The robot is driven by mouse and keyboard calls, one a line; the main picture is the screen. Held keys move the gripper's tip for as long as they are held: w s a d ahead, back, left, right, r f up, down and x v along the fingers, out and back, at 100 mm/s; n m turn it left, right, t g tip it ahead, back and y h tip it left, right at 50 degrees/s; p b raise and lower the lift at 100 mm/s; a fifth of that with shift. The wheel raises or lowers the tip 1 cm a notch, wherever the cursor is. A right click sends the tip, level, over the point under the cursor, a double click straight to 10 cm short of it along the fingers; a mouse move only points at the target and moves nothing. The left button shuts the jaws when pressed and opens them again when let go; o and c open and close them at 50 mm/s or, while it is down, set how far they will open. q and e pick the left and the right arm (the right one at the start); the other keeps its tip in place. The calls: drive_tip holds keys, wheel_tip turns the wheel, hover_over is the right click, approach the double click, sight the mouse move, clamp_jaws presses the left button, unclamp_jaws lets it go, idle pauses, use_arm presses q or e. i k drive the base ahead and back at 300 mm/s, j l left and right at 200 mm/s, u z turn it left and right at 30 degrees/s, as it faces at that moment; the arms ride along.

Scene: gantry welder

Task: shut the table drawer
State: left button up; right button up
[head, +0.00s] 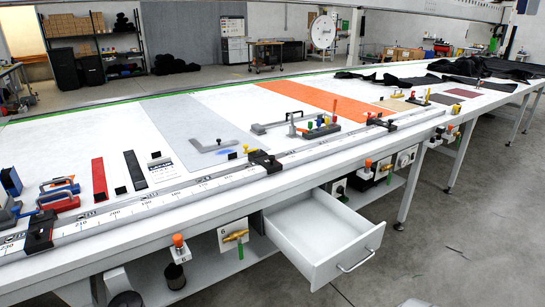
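The table drawer (318,234) is white and stands pulled out from under the near edge of the long white table (120,236). Its inside looks empty. A metal bar handle (356,262) is on its front panel, which faces the lower right. The back end of the drawer is hidden under the tabletop. Neither of my grippers shows in the head view.
A ruler rail (190,190) with black stops runs along the table's near edge. Hooks and knobs, such as a red-topped one (179,245), hang below it on both sides of the drawer. The grey floor (450,235) in front is open.

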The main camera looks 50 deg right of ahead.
sight(322, 236)
drive_tip(key=z, duration=2.15)
